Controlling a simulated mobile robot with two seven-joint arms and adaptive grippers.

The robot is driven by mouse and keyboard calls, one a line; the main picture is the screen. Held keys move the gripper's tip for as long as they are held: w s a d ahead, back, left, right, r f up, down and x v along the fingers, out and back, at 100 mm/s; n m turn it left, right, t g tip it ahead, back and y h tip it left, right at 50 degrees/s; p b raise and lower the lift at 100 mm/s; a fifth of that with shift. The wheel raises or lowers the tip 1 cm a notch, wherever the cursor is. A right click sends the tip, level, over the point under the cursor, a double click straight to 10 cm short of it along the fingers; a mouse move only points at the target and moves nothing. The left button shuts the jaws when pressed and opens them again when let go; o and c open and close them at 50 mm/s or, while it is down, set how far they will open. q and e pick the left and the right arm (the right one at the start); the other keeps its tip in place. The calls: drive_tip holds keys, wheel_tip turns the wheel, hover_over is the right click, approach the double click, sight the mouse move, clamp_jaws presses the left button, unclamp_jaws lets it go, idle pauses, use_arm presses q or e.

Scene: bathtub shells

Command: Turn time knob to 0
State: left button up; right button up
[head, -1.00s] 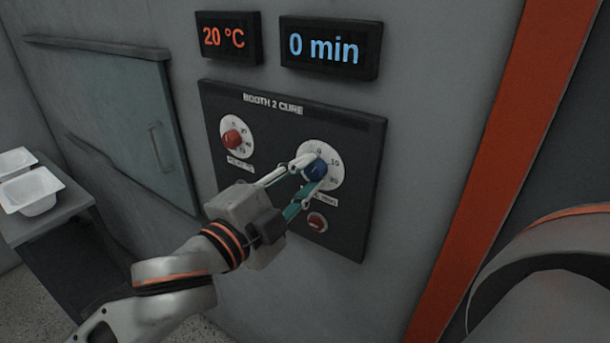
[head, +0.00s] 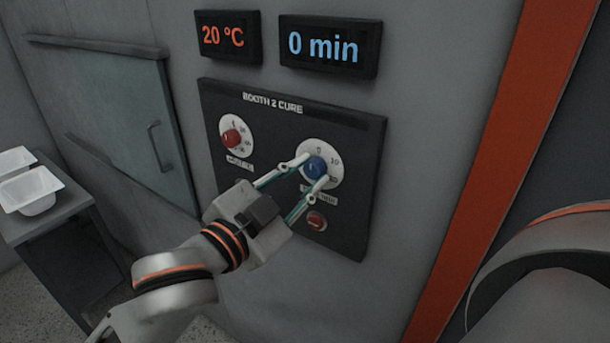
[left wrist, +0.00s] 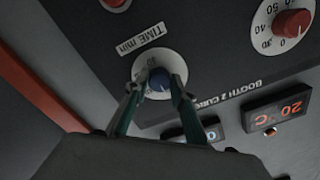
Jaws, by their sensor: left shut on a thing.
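The blue time knob (head: 314,167) sits on a white dial marked in minutes, on the dark panel (head: 290,243) labelled "BOOTH 2 CURE". The time display (head: 322,48) above it reads "0 min". My left gripper (head: 309,171) is shut on the blue knob, with one finger on either side. The left wrist view also shows the blue knob (left wrist: 160,80) between the two fingertips, beside the label "TIME min". The fingers and the knob hide part of the dial. My right gripper is not in view.
A red knob (head: 231,139) on its own dial is at the panel's left, and a red button (head: 317,221) is below the time knob. The temperature display (head: 228,38) reads "20 °C". White basins (head: 33,192) stand on a bench at the left.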

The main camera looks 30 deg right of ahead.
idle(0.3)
use_arm(q)
drive_tip(key=o, duration=1.1)
drive_tip(key=v, duration=1.2)
drive_tip(key=shift+w, duration=0.1)
